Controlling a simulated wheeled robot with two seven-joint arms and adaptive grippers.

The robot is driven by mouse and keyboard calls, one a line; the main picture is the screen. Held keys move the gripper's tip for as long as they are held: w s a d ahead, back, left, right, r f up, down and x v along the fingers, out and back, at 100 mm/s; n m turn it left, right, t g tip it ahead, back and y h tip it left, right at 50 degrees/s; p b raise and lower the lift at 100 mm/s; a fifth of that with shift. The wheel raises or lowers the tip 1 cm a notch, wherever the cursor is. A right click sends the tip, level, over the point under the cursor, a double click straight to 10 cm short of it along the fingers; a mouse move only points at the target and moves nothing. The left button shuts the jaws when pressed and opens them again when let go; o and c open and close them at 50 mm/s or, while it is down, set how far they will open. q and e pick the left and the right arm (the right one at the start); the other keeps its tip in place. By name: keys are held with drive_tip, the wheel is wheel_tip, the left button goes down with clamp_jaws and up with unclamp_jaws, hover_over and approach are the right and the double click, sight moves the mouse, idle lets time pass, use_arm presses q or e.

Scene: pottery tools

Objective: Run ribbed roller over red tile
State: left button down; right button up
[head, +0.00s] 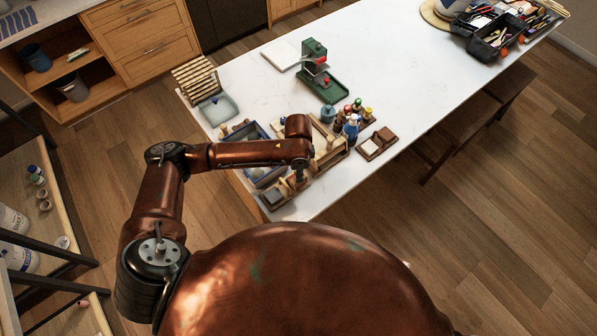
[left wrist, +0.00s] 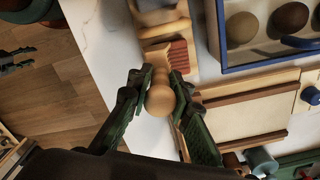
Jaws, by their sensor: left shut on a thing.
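In the left wrist view, my left gripper (left wrist: 158,84) is shut on a pale wooden handle with a round knob end (left wrist: 160,100), which looks like the roller's handle. The ribbed part of the roller cannot be made out. A small red tile with fine lines (left wrist: 181,56) lies just beyond the fingertips, beside a pale wooden piece (left wrist: 155,18). In the head view, my left gripper (head: 297,182) is mostly hidden under its arm at the table's near corner, and the red tile cannot be made out.
A blue-rimmed tray (left wrist: 222,62) with round balls lies close by. A wooden-edged board (left wrist: 240,112) is beside the gripper. In the head view, bottles (head: 351,126), a green press (head: 318,75) and a small wooden box (head: 376,144) stand behind.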

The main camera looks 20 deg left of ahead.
use_arm(q)
drive_tip(key=shift+a, duration=0.25)
drive_tip(key=shift+w+a+p, duration=0.3)
drive_tip(key=shift+p, duration=0.25)
drive_tip(key=shift+w+a, duration=0.1)
drive_tip(key=shift+w, duration=0.05)
drive_tip(key=shift+w+a+p, duration=0.3)
drive_tip(key=shift+p, duration=0.1)
idle(0.5)
